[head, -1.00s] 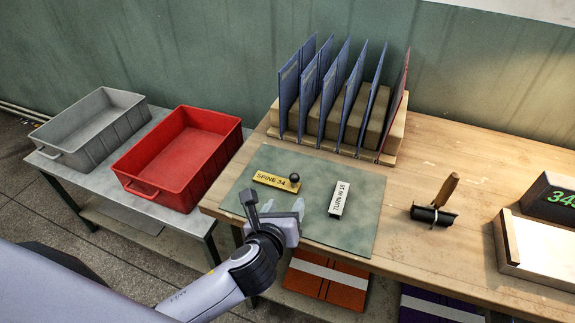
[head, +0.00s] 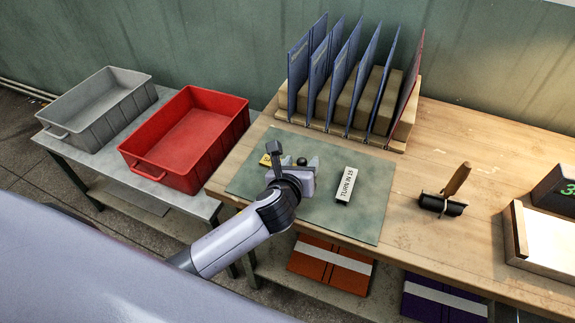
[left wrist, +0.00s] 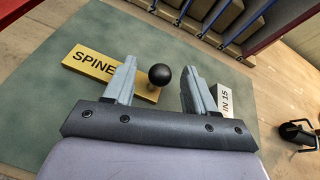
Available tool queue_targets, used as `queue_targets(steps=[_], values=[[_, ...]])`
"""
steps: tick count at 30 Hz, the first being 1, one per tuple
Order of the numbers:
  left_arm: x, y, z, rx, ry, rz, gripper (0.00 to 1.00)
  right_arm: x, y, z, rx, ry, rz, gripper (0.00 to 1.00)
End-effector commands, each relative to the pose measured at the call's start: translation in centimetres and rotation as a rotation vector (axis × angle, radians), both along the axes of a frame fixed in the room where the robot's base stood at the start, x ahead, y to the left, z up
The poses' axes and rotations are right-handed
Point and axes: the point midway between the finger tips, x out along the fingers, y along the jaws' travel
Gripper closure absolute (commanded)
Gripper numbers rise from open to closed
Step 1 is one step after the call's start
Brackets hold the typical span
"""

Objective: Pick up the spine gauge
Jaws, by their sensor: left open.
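The spine gauge is a yellow bar lettered SPINE with a black ball knob, lying on the green mat (head: 250,184). In the head view my left gripper (head: 296,164) hides most of it; its yellow left end (head: 265,160) and the knob show. In the left wrist view the yellow bar (left wrist: 88,63) runs behind the left finger, and the knob (left wrist: 159,75) stands between the fingertips. My left gripper (left wrist: 155,80) is open, and nothing is clamped in it. I cannot tell its height above the bar. My right gripper is not in view.
A white TURN-IN 15 gauge (head: 346,186) lies on the mat right of the gripper. A rack (head: 395,143) of blue boards and one red board stands behind. A wooden-handled roller (head: 441,205) lies to the right. Red (head: 161,176) and grey (head: 60,136) bins stand left.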

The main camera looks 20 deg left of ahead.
Motion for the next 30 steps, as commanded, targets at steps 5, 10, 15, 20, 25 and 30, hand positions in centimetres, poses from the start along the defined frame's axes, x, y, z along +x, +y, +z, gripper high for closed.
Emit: queue_targets(steps=[5,10,15,20,25,30], values=[[0.1,0.0,0.0,0.000,0.000,0.000,0.44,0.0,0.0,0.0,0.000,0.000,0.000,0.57],[0.0,0.0,0.0,0.000,0.000,0.000,0.86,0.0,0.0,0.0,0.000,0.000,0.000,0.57],[0.1,0.0,0.2,0.000,-0.004,-0.001,1.00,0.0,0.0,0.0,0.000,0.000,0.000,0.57],[0.1,0.0,0.2,0.000,-0.004,-0.001,1.00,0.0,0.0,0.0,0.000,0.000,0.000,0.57],[0.1,0.0,1.1,-0.001,-0.007,-0.001,1.00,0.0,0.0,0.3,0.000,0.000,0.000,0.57],[0.1,0.0,3.5,0.000,-0.007,-0.001,1.00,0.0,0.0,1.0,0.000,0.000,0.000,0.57]])
